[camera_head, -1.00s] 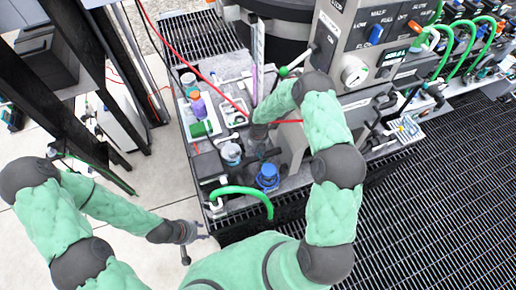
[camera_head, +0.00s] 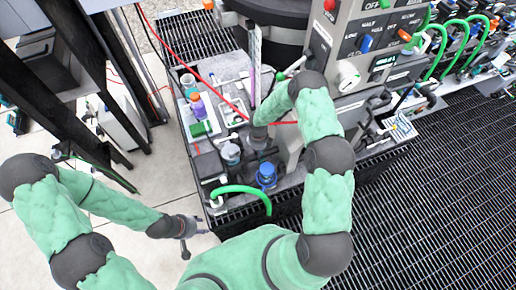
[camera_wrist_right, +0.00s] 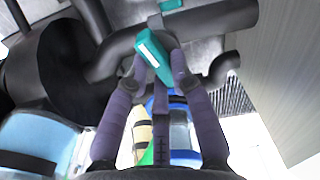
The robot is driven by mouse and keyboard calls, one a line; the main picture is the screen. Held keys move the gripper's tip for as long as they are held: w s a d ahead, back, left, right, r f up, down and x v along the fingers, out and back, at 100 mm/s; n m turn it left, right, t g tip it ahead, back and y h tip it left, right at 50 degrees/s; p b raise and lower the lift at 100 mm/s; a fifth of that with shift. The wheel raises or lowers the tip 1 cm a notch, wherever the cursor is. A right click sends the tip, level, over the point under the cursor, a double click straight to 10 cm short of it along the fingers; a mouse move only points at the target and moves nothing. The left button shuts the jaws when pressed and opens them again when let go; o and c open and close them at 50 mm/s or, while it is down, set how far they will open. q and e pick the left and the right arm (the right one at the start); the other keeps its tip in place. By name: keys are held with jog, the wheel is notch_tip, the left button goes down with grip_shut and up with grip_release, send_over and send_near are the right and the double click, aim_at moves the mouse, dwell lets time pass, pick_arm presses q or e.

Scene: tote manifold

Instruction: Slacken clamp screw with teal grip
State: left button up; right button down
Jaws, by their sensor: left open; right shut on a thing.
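The clamp screw's teal grip (camera_wrist_right: 152,56), a small bar with a white stripe, shows in the right wrist view between my right gripper's fingertips (camera_wrist_right: 158,62). The gripper is shut on it, in front of dark curved pipes. In the head view the right gripper (camera_head: 257,140) reaches down at the bench's middle, mostly behind its own arm, and the teal grip cannot be made out. My left gripper (camera_head: 190,228) is open and empty at the lower left, away from the bench.
A blue-capped bottle (camera_head: 266,176) and a green hose (camera_head: 240,190) are at the bench's front. A tray with small bottles (camera_head: 198,107) lies left. A control panel (camera_head: 370,45) stands behind right. A red line crosses above the bench. Pipes (camera_wrist_right: 190,32) crowd the right gripper.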

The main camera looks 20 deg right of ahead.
jog(key=shift+d+n+p, duration=0.1)
jog(key=shift+n+p, duration=1.1)
jog(key=shift+p, duration=0.15)
jog(key=c, duration=1.1)
grip_release()
jog(key=shift+o, duration=0.2)
